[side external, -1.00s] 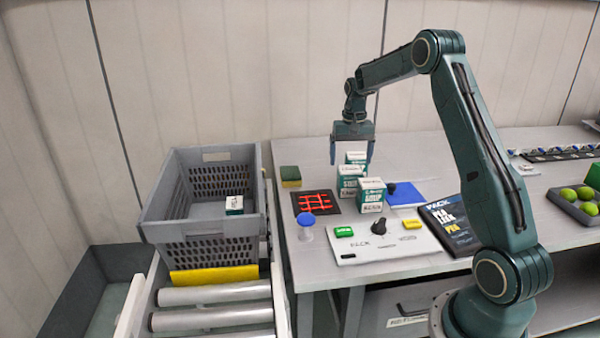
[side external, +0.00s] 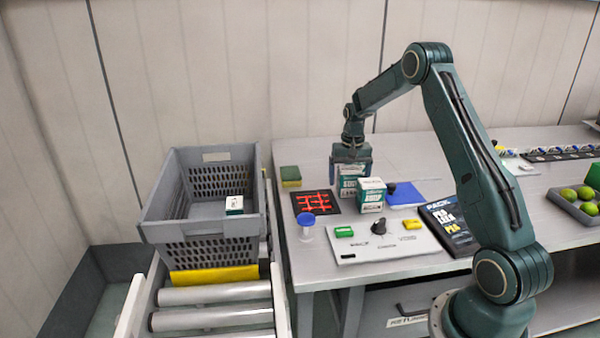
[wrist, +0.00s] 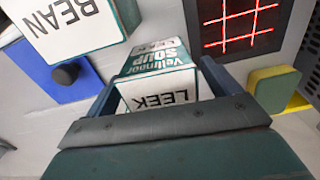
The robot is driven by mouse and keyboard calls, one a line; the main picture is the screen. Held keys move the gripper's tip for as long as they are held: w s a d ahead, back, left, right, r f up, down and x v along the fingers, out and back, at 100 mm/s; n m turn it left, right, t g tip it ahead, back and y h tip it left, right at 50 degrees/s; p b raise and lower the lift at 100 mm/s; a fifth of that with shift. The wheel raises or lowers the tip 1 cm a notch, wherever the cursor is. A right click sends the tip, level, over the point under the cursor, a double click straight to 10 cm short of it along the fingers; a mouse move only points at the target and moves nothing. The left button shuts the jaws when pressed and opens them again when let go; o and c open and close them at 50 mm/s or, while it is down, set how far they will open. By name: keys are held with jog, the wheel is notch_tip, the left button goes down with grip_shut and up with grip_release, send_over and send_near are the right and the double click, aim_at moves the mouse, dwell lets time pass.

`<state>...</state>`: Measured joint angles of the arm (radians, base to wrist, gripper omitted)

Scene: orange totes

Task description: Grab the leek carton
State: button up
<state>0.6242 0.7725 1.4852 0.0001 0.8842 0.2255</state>
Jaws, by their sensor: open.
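The leek carton (wrist: 165,88) is a white and teal soup box, its label upside down in the wrist view. It stands on the table and shows partly in the side view (side external: 349,185). My gripper (side external: 351,172) is lowered over it with the jaws open. In the wrist view my gripper (wrist: 160,85) has one finger on each side of the carton. I cannot tell whether the fingers touch it. A bean carton (wrist: 75,28) stands close by; a similar carton (side external: 371,195) shows in front in the side view.
A black panel with a red grid (side external: 314,202) lies beside the cartons. A green and yellow sponge (side external: 290,175), a blue pad (side external: 405,195) and a control board (side external: 385,243) are near. A grey crate (side external: 215,157) at left holds one carton (side external: 234,204).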

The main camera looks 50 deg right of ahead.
jog(key=shift+f, duration=0.25)
jog(key=shift+c, duration=0.2)
jog(key=c, duration=1.2)
jog(key=shift+r, duration=0.1)
notch_tip(320, 180, up, 20)
dwell(0.6)
